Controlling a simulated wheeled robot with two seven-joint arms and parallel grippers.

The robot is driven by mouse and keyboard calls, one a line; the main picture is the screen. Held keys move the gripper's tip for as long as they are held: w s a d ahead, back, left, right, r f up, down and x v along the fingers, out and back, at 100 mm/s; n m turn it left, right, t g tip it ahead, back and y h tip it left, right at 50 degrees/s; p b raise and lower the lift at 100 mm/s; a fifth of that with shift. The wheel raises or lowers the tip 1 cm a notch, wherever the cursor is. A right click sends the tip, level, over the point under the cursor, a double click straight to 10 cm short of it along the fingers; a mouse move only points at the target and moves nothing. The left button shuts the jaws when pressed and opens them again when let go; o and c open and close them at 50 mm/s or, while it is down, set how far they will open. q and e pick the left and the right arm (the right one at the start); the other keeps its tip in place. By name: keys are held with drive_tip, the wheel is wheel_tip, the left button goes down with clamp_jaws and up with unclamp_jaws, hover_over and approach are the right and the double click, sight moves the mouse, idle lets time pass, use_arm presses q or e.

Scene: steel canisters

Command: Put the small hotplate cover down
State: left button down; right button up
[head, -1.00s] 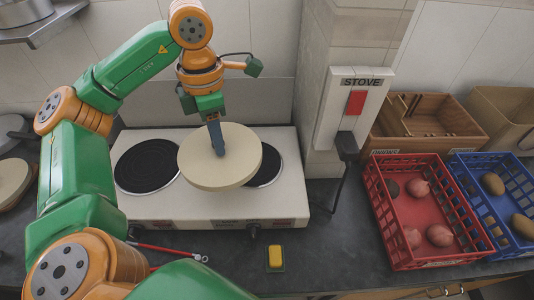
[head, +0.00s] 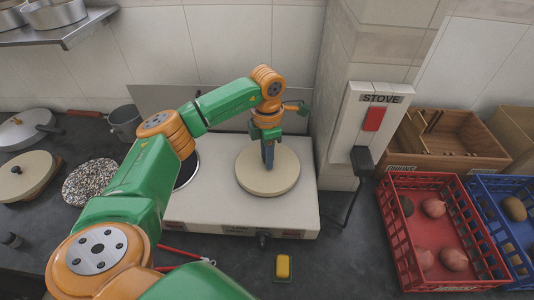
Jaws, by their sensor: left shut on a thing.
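The small hotplate cover (head: 262,180) is a round cream disc in the head view, over the right side of the white hotplate (head: 222,209). It hides the right burner. It looks level and low over the hotplate, but I cannot tell whether it touches. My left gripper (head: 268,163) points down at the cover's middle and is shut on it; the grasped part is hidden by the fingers. The left burner (head: 188,172) is dark and mostly hidden behind my left arm. My right gripper is not in view.
A wall post with a red stove switch (head: 374,118) stands right of the hotplate. A red crate (head: 416,179) and a blue crate (head: 489,184) are further right. Another cream cover (head: 28,178), a speckled disc (head: 90,183) and a pot (head: 124,121) are left. A yellow sponge (head: 283,267) lies in front.

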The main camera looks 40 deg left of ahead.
use_arm(q)
drive_tip(key=shift+f, duration=0.5)
drive_tip(key=c, duration=0.6)
unclamp_jaws()
drive_tip(key=shift+r, duration=0.1)
wheel_tip(320, 180, up, 7)
drive_tip(key=shift+f+b, duration=0.1)
drive_tip(key=shift+b, duration=0.5)
wheel_tip(320, 180, up, 6)
drive_tip(key=shift+r+p, duration=0.2)
drive_tip(key=shift+p, duration=0.4)
